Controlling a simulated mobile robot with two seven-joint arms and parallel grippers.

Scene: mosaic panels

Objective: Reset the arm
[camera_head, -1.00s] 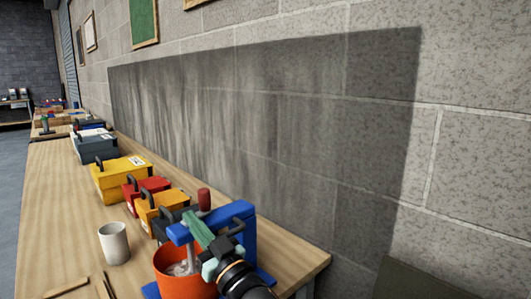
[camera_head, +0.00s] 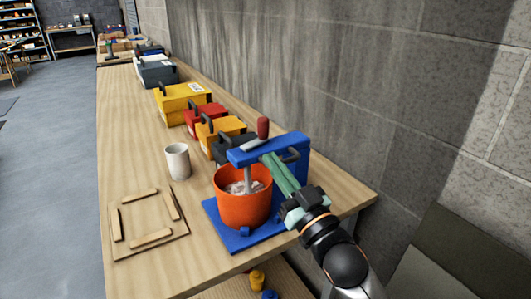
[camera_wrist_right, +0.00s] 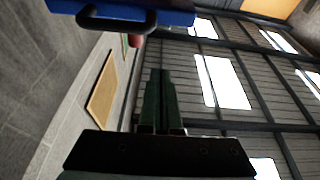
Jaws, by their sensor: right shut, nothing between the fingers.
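My right gripper (camera_head: 267,157) comes in from the lower right in the head view. Its green fingers are shut together and empty, and they overlap the blue beam of the mixing stand (camera_head: 300,146) in the picture. I cannot tell whether they touch it. In the right wrist view the shut fingers (camera_wrist_right: 160,75) point up, with nothing between them. The blue beam and its black handle (camera_wrist_right: 115,22) cross the top of that view. An orange bucket (camera_head: 243,208) with grey-white contents stands under the beam on the blue base. My left gripper is not in view.
A grey cup (camera_head: 178,161) and a wooden frame with loose strips (camera_head: 152,238) are on the workbench (camera_head: 130,120). Yellow (camera_head: 180,104), red (camera_head: 204,121) and other toolboxes line the wall side. The wall (camera_head: 420,120) is close on the right. The bench's left side is largely clear.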

